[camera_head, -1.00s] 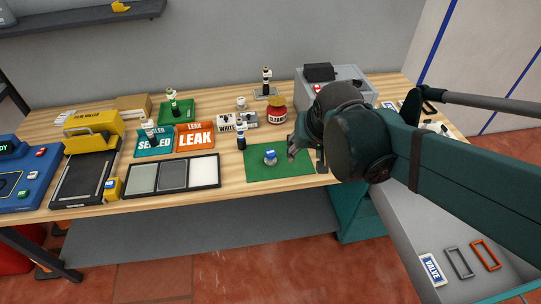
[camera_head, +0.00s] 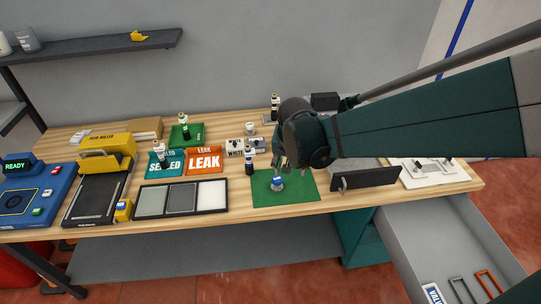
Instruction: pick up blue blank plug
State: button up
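A small blue and white piece (camera_head: 277,184) stands on the green mat (camera_head: 302,191) near the front of the table. It is too small to tell whether it is the blue blank plug or something bearing it. My gripper (camera_head: 281,164) points down just above and behind this piece in the picture. Its fingers are small and dark, and I cannot tell whether they touch the piece or how far apart they are. My arm comes in from the right and hides part of the table behind it.
A dark upright panel (camera_head: 365,181) stands right of the mat. An open drawer (camera_head: 420,222) juts out front right.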

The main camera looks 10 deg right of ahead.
jog(key=m+g+p, duration=0.1)
jog(key=m+p, duration=0.1)
jog(key=p, duration=0.1)
send_over(277, 179)
jog(key=s, duration=0.2)
notch_tip(277, 179, down, 7)
jog(key=shift+w+a+f+h, duration=0.25)
jog(key=shift+a+f+h, duration=0.25)
jog(key=shift+f, duration=0.3)
jog(key=shift+x, duration=1.3)
jog(key=shift+b+x, duration=0.6)
jog(key=shift+x, duration=2)
jog(key=shift+s, duration=0.1)
jog(key=c, duration=1)
